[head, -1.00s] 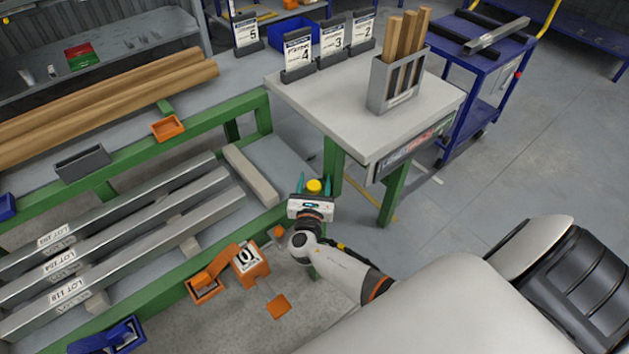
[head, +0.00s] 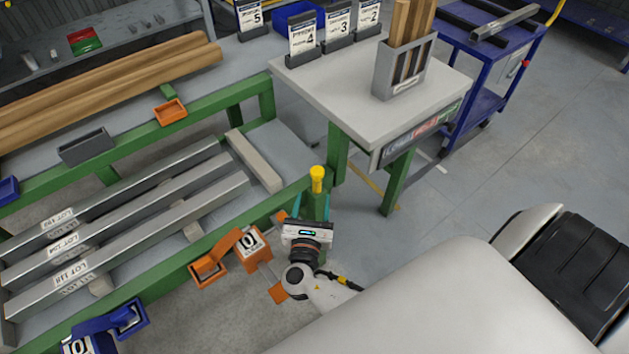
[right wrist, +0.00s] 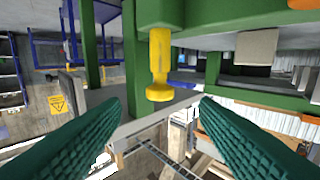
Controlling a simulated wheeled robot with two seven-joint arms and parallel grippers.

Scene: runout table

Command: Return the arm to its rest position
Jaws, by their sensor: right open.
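My right gripper (head: 314,207) is at the lower middle of the head view, beside the green frame's end, with its arm folded back toward my body. In the right wrist view its two teal fingers (right wrist: 160,102) are spread apart with nothing gripped between them. A yellow knob-ended handle (head: 317,178) on a green post shows just beyond the fingertips. It also shows in the wrist view (right wrist: 160,65), ahead of the gap and apart from both fingers. My left gripper is not in view.
A grey-topped table (head: 350,88) with number cards and a grey holder (head: 398,72) of wooden sticks stands beyond. Metal bars (head: 150,235) lie on the green rack at left. Orange boxes (head: 209,268) sit close left of my gripper. Open floor (head: 500,150) lies right.

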